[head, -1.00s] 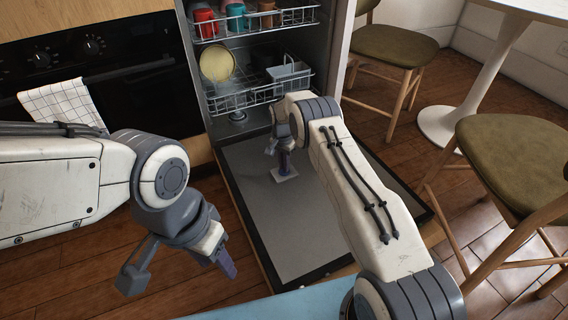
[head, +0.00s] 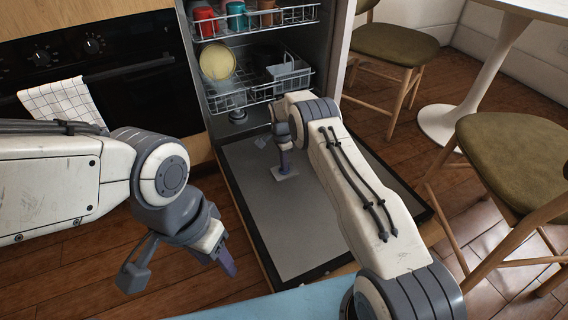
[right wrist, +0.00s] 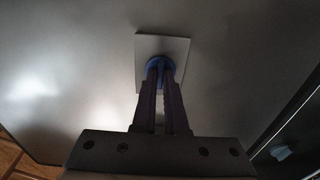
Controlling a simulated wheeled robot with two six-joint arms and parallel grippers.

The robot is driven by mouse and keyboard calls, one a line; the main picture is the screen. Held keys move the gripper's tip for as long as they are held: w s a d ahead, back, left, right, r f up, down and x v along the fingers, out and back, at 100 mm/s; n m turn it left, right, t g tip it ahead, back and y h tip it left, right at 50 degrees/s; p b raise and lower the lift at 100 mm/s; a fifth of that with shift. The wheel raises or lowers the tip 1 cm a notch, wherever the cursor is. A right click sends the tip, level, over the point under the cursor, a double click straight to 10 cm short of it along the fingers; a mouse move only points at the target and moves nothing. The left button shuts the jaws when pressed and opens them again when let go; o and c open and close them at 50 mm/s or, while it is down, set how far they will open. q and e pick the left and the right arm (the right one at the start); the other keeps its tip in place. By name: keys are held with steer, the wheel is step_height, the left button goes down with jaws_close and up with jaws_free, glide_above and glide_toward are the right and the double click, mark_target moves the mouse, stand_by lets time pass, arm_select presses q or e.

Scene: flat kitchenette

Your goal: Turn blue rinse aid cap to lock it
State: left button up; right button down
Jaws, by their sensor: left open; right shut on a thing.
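The blue rinse aid cap (right wrist: 158,62) sits on a small pale square plate (right wrist: 178,47) on the inside of the lowered dishwasher door. In the right wrist view, my right gripper (right wrist: 160,72) is shut on the cap, its two fingers close together over it. Part of the cap is hidden by the fingers. The plate also shows in the head view (head: 287,175), under my right gripper (head: 284,168); the cap is too small to make out there. My left gripper (head: 180,270) is open and empty, left of the door and above the floor.
The open door (head: 300,225) lies flat, mostly bare. Behind it are a lower rack (head: 245,98) with a yellow plate (head: 217,60) and an upper rack with cups (head: 236,16). An oven with a towel (head: 62,103) stands left; chairs (head: 395,45) and a table stand right.

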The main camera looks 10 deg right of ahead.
stand_by(0.3)
steer(key=c, duration=1)
jaws_free()
steer(key=shift+o, duration=0.2)
steer(key=shift+r, duration=0.1)
step_height(320, 180, up, 10)
steer(key=p, duration=0.5)
steer(key=shift+a, duration=0.2)
steer(key=shift+w+r, duration=0.1)
